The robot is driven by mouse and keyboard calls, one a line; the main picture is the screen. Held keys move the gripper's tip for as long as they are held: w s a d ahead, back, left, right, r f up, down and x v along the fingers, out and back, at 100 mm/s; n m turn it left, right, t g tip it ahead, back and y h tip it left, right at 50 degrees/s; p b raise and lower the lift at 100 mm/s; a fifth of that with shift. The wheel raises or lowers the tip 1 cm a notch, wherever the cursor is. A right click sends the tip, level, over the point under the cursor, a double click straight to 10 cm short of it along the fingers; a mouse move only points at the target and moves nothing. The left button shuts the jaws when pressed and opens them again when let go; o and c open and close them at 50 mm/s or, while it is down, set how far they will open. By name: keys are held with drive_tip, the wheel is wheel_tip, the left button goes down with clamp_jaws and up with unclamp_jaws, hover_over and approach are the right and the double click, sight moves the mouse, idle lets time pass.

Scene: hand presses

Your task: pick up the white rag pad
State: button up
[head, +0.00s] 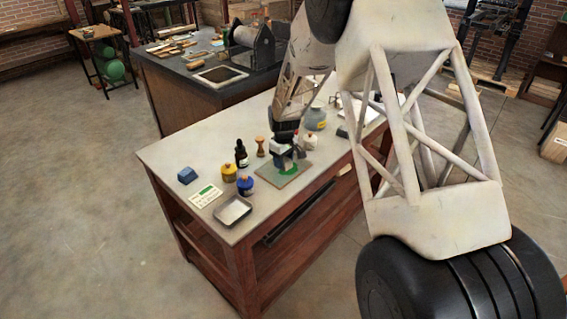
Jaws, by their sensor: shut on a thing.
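The white rag pad (310,143) is a small rounded white pad with a reddish knob, near the middle of the pale worktable (180,150). My gripper (297,141) reaches down from above, right beside the pad, and is shut on it. The dark fingers are small in this view and partly hide the contact. I cannot tell whether the pad touches the table. A yellow pad (229,173) and a blue pad (245,186), each with an orange knob, stand further left and nearer the front.
A grey plate with a green patch (291,176) lies just below my gripper. A dark bottle (241,155), small wooden piece (261,147), blue block (187,175), card (205,197) and metal tray (234,210) stand left. A grey-green jar (315,119) stands behind.

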drive_tip(key=shift+r, duration=0.1)
drive_tip(key=shift+r, duration=0.75)
wheel_tip(320, 180, up, 2)
drive_tip(key=shift+r, duration=0.1)
drive_tip(key=s+d, duration=0.1)
drive_tip(key=s, duration=0.4)
drive_tip(key=s+d, duration=0.1)
drive_tip(key=s, duration=0.4)
drive_tip(key=s+r, duration=0.1)
drive_tip(key=s, duration=0.4)
drive_tip(key=shift+s+d, duration=0.4)
drive_tip(key=o, duration=0.4)
drive_tip(key=shift+c, duration=1.4)
drive_tip(key=w+a+r, duration=0.3)
drive_tip(key=w+a, duration=0.1)
drive_tip(key=w, duration=0.6)
